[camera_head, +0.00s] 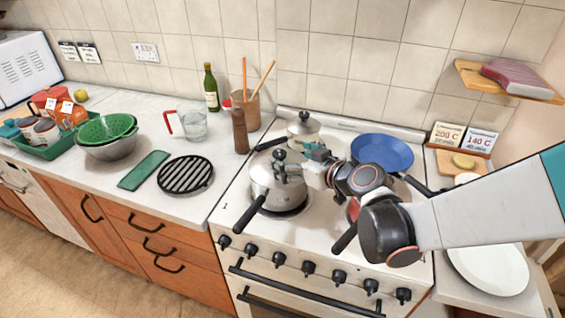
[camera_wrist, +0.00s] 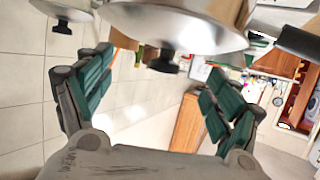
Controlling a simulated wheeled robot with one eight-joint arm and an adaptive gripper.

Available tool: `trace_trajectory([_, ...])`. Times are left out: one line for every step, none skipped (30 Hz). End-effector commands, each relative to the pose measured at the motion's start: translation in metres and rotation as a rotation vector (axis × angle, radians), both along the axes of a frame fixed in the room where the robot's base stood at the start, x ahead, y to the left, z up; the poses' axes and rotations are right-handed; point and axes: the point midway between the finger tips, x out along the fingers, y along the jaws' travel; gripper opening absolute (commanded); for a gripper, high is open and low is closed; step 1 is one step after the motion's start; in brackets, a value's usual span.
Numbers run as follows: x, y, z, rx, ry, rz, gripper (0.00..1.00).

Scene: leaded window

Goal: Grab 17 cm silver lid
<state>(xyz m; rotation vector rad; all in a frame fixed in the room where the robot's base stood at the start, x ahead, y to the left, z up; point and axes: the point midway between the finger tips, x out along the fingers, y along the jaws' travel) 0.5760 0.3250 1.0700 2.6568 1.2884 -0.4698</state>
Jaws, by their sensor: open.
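A silver lid with a black knob (camera_head: 268,171) sits on the front pot (camera_head: 276,192) on the stove. A second silver lid with a black knob (camera_head: 304,127) is on a pot behind it. I cannot tell their sizes. Another lid (camera_wrist: 65,10) is at the upper left. Nothing is held.
A blue pan (camera_head: 382,152) stands at the stove's back right. A black round trivet (camera_head: 186,174), a pepper mill (camera_head: 240,131) and a utensil pot (camera_head: 248,108) stand left of the stove. A white plate (camera_head: 488,268) is at the right. Pan handles stick out over the stove's front.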

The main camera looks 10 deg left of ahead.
Motion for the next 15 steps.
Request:
trace_trajectory([0.001,0.004,-0.001,0.000,0.001,0.002,0.84])
trace_trajectory([0.002,0.007,-0.001,0.001,0.001,0.003,0.84])
trace_trajectory([0.004,0.011,-0.002,0.000,0.000,0.003,0.84])
trace_trajectory([0.006,0.015,-0.003,-0.001,-0.001,0.004,0.84])
trace_trajectory([0.008,0.018,-0.004,-0.001,-0.001,0.003,0.84])
trace_trajectory([0.010,0.024,-0.004,-0.001,-0.001,0.004,0.84])
trace_trajectory([0.012,0.029,-0.005,0.000,0.000,0.004,0.84])
trace_trajectory([0.015,0.032,-0.006,-0.001,-0.001,0.004,0.84])
trace_trajectory([0.019,0.035,-0.009,0.000,0.000,0.002,0.84])
trace_trajectory([0.021,0.038,-0.010,0.000,0.000,0.002,0.84])
trace_trajectory([0.023,0.040,-0.010,0.000,0.000,0.001,0.84])
trace_trajectory([0.025,0.042,-0.011,0.000,0.000,0.001,0.84])
trace_trajectory([0.025,0.043,-0.011,-0.001,-0.001,0.000,0.84])
trace_trajectory([0.025,0.043,-0.010,-0.001,-0.001,0.000,0.84])
trace_trajectory([0.025,0.043,-0.010,0.000,0.000,0.000,0.84])
